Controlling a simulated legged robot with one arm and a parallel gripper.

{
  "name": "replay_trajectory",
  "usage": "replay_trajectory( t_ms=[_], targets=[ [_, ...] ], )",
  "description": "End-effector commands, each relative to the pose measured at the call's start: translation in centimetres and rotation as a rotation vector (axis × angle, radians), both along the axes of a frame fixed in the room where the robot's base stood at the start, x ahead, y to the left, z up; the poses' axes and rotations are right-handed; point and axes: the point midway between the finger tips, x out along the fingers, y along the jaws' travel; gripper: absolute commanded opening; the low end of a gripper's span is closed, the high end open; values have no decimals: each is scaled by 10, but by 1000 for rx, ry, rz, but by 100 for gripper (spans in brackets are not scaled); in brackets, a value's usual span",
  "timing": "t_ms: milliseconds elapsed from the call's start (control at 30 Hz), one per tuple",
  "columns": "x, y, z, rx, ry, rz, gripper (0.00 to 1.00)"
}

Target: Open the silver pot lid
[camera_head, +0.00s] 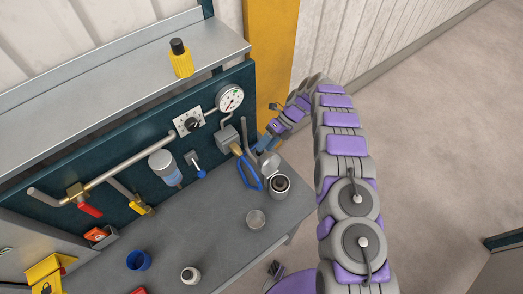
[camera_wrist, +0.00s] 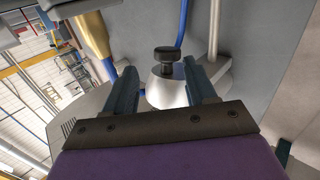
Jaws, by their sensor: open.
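The silver pot (camera_head: 279,188) stands on the grey bench near its right end, with its dark round opening showing. Its silver lid (camera_head: 269,162) is tilted up at the far side of the opening. In the wrist view the shiny lid (camera_wrist: 168,92) with a black knob (camera_wrist: 166,55) lies between and beyond my two fingers. My gripper (camera_head: 264,138) is just behind the lid in the head view, and its open fingers show in the wrist view (camera_wrist: 162,85). I cannot tell whether a finger touches the lid.
The panel with a gauge (camera_head: 230,98) rises behind. Open floor lies right.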

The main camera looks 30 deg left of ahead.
Motion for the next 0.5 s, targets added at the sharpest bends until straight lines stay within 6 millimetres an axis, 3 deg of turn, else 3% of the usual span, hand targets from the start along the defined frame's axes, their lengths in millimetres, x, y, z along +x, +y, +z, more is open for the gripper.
replay_trajectory(
  t_ms=[100, 500],
  targets=[
    [17, -6, 15, 0, -5, 1, 56],
    [48, -18, 48, -3, -2, -1, 56]
  ],
)
